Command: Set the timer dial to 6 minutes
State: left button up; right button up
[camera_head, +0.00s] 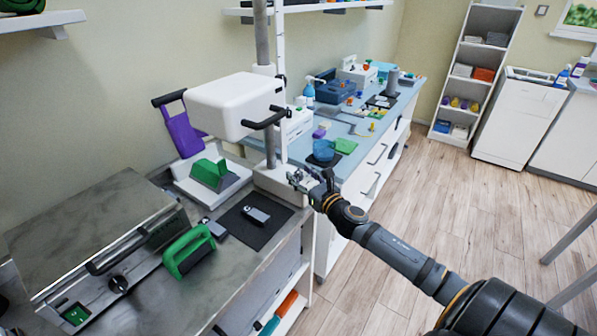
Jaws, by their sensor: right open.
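A black round dial (118,284) sits on the front panel of a steel box-shaped unit (95,235) at the left. Its markings are too small to read, and I cannot tell whether it is the timer dial. My right gripper (296,179) is open and empty, far to the right of this dial. It is at the front right of the white base (272,183) of a machine with a raised white head (235,105). I cannot tell whether it touches that base. No other clear dial face shows. My left gripper is not in view.
A green-handled tool (188,250) and a small dark device (256,214) on a black mat (236,229) lie on the near bench. A black handle (268,120) sticks out from the white head. A blue counter (359,150) with several items stands behind.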

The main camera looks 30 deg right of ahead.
jog(key=shift+w+a+r+p, duration=0.15)
jog(key=shift+w+p, duration=0.15)
jog(key=shift+w, duration=0.4)
grip_shut()
